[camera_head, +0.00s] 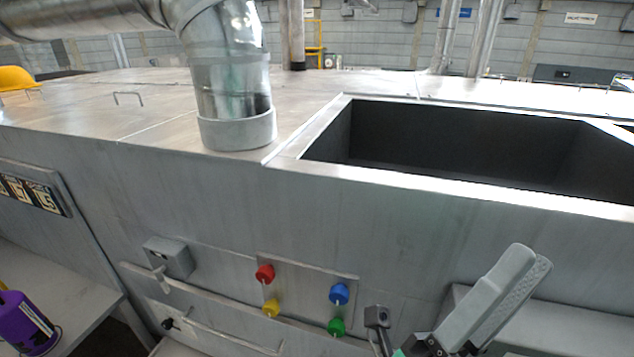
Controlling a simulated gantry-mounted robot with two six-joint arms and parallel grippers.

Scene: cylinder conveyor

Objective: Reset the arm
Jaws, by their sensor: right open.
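My right gripper (530,258) comes in at the bottom right of the head view. Its two long grey fingers point up and to the right, seen nearly edge-on, one behind the other, with nothing visible between them. It is open and empty, in front of the machine's front wall, below the open bin and right of the coloured knobs. My left gripper and left arm are not in view. No cylinder that I can make out shows in this view.
A grey machine (210,195) fills the middle, with a deep rectangular opening (440,140) and a metal duct (228,75) on top. Red (265,272), yellow (271,308), blue (339,293) and green (336,327) knobs stick out. A purple container (24,325) stands at lower left.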

